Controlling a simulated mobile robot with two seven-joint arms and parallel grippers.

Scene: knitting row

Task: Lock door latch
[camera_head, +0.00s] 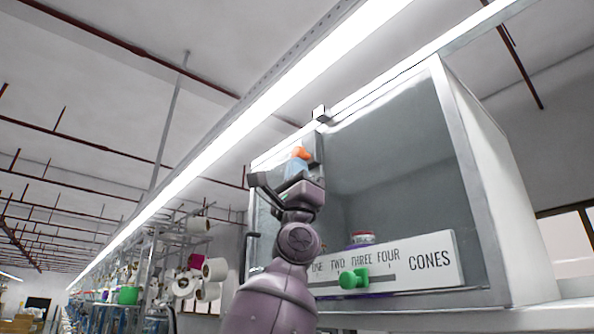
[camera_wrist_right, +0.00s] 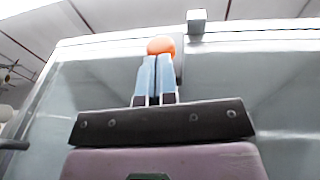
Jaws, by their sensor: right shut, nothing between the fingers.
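The door latch shows as an orange knob (camera_head: 301,152) beside a grey upright plate, near the upper left of a glass-fronted cabinet (camera_head: 448,150). In the right wrist view the orange knob (camera_wrist_right: 161,45) is just beyond the fingertips, with the grey plate (camera_wrist_right: 178,62) to its right. My right gripper (camera_head: 298,163) has its pale blue fingers together and empty. The fingertips (camera_wrist_right: 157,58) overlap the knob's lower edge in the picture; I cannot tell whether they touch it. My left gripper is not in view.
A small block (camera_head: 320,114) sits on the cabinet's top edge above the latch. Below, a white panel (camera_head: 430,262) reading "CONES" has a green slider knob (camera_head: 354,279). Shelves with yarn cones (camera_head: 190,285) stand at the left. A long ceiling light (camera_head: 240,115) runs overhead.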

